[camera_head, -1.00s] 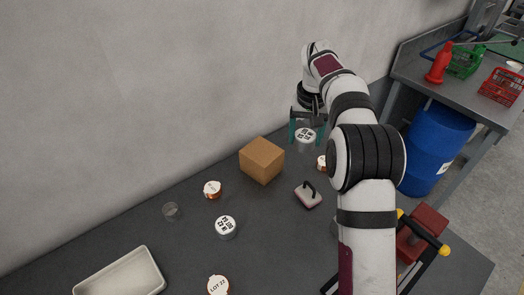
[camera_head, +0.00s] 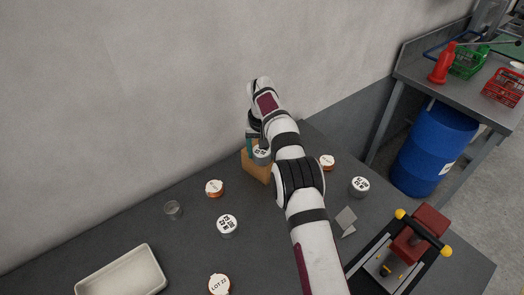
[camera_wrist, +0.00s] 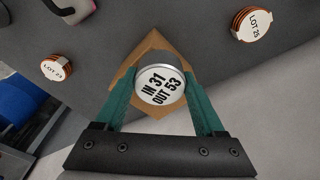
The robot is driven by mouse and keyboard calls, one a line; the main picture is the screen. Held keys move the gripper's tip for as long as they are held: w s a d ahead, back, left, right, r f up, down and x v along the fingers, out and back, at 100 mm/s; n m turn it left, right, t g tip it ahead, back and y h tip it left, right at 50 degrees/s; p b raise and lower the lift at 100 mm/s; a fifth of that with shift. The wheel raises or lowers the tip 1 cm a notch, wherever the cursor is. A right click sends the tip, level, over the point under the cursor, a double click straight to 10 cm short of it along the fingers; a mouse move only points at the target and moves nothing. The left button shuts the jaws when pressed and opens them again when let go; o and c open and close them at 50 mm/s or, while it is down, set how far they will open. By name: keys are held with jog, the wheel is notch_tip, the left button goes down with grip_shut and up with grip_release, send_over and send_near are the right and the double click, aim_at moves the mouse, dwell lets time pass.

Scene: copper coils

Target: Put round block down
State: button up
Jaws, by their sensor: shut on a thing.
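The round block (camera_head: 261,155) is a short grey cylinder with a white top. In the wrist view its label (camera_wrist: 161,85) reads "IN 31 OUT 53". My gripper (camera_head: 256,151) is shut on it, with a teal finger on each side in the wrist view (camera_wrist: 160,92). The block is in front of or over the brown box (camera_head: 254,171), whose corners also show behind it in the wrist view (camera_wrist: 153,44). I cannot tell whether the block touches the box. Similar labelled round blocks stand at the table's middle (camera_head: 227,224) and right (camera_head: 359,186).
Orange-sided coils with white tops stand left (camera_head: 214,188), right (camera_head: 327,162) and in front (camera_head: 219,284). A clear jar (camera_head: 173,210) and a cream tray (camera_head: 121,274) are at left. A red-blocked fixture (camera_head: 415,240) and grey plates (camera_head: 346,220) are at right.

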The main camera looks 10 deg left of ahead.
aim_at(262, 152)
jog(key=o, duration=1.6)
jog(key=shift+f, duration=0.1)
jog(key=r, duration=0.5)
jog(key=s+r, duration=0.1)
jog(key=r, duration=0.1)
jog(key=shift+d+r, duration=0.1)
jog(key=shift+r, duration=0.3)
jog(key=s+d+r+m, duration=0.1)
jog(key=s+d+r, duration=0.3)
jog(key=s, duration=0.3)
jog(key=s+d+r+m+g, duration=0.1)
jog(key=s+d+r, duration=0.3)
jog(key=s, duration=0.3)
jog(key=s+d+r+m, duration=0.2)
jog(key=s+d+r, duration=0.2)
jog(key=s, duration=0.3)
jog(key=s+f+m, duration=0.1)
jog(key=s+f, duration=0.1)
jog(key=s, duration=0.5)
jog(key=s+d+f+m+y, duration=0.1)
jog(key=s+f, duration=0.2)
jog(key=s, duration=0.4)
jog(key=s+d+f, duration=0.1)
jog(key=s+f, duration=0.1)
jog(key=s, duration=0.6)
jog(key=shift+d+f+m+g+y, duration=0.25)
jog(key=shift+m+g+y, duration=0.05)
jog(key=shift+m, duration=0.1)
